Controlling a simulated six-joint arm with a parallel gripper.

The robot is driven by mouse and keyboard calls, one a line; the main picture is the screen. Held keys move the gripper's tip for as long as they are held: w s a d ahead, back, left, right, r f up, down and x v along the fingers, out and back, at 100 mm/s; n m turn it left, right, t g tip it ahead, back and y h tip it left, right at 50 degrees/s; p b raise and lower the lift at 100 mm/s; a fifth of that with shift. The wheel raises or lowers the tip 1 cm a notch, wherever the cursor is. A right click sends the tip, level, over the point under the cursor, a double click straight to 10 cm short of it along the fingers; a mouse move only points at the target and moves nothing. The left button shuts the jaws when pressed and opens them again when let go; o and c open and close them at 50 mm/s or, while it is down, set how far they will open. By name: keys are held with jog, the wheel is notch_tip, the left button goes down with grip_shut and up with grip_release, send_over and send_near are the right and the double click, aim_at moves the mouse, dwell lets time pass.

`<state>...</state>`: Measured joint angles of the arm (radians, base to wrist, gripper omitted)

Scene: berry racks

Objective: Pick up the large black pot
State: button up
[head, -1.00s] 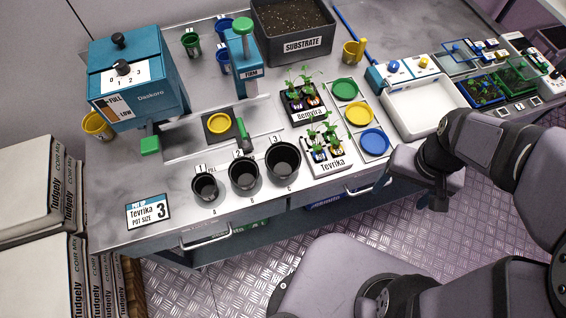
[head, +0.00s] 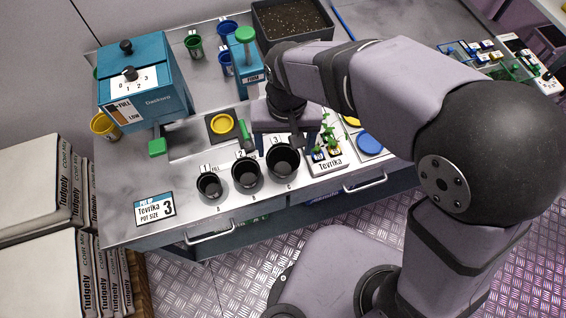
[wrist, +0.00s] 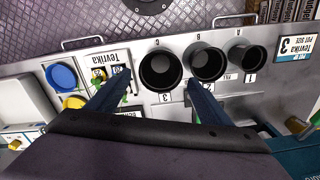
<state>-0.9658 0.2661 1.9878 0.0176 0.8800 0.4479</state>
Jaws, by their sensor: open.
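The large black pot (head: 283,161) stands upright and empty at position C, by the label 3, near the front edge of the bench. In the wrist view the large pot (wrist: 161,69) shows between the two blue fingers of my gripper (wrist: 158,83). My gripper (head: 276,138) is open and empty, over the bench just behind the large pot. It appears above the pot and apart from it. The medium black pot (head: 246,171) and the small black pot (head: 209,184) stand in a row to its left.
The Tevrika seedling tray (head: 327,156) is close to the right of the large pot. A sign reads Tevrika, pot size 3 (head: 154,208). A teal dispenser (head: 143,85) stands at the left and a substrate bin (head: 291,20) at the back. The bench's front strip is free.

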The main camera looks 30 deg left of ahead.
aim_at(283, 167)
jog(key=shift+w+a+f+p, duration=0.15)
jog(key=shift+f+p, duration=0.55)
jog(key=shift+f, duration=1.1)
jog(key=shift+s+a+f+p, duration=0.1)
jog(key=shift+f+p, duration=0.6)
jog(key=shift+f, duration=1.1)
jog(key=c, duration=0.8)
